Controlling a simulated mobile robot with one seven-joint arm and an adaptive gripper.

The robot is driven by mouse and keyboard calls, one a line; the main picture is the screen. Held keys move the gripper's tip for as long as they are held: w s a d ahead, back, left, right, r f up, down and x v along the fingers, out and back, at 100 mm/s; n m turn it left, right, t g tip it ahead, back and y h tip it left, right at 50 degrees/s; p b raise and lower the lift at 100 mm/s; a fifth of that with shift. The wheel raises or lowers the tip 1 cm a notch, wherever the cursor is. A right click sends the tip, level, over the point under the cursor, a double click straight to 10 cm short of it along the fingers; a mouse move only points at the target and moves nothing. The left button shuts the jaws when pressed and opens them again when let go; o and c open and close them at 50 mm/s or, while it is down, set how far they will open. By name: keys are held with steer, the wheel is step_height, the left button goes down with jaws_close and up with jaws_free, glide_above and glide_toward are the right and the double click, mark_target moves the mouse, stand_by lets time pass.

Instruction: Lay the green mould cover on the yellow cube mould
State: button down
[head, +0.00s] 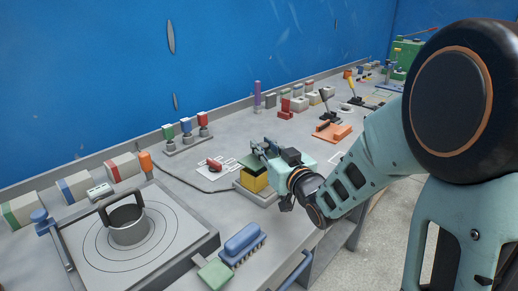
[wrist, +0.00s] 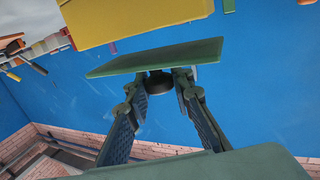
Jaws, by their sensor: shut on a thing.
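The yellow cube mould (head: 254,183) stands on a pale base on the grey bench, left of my wrist in the head view. In the wrist view its yellow side (wrist: 115,20) fills the top. The green mould cover (wrist: 155,58) is a thin flat plate with a dark round knob. My gripper (wrist: 160,80) is shut on that knob. In the wrist view a narrow strip of blue wall shows between cover and mould, so they look apart there. In the head view my gripper (head: 264,149) is over the mould, with the cover (head: 254,167) just above its top; the gap is hard to judge.
A round metal pot (head: 128,225) on a ringed plate stands at the front left. A blue brush (head: 242,243) lies at the near edge. Coloured-topped posts (head: 186,130) stand behind left. An orange block (head: 332,131) lies right of the mould.

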steer(key=shift+f, duration=0.35)
steer(key=shift+f+b, duration=0.35)
steer(key=shift+b, duration=0.1)
steer(key=shift+f+b, duration=0.25)
steer(key=shift+b, duration=0.1)
steer(key=c, duration=1.7)
jaws_free()
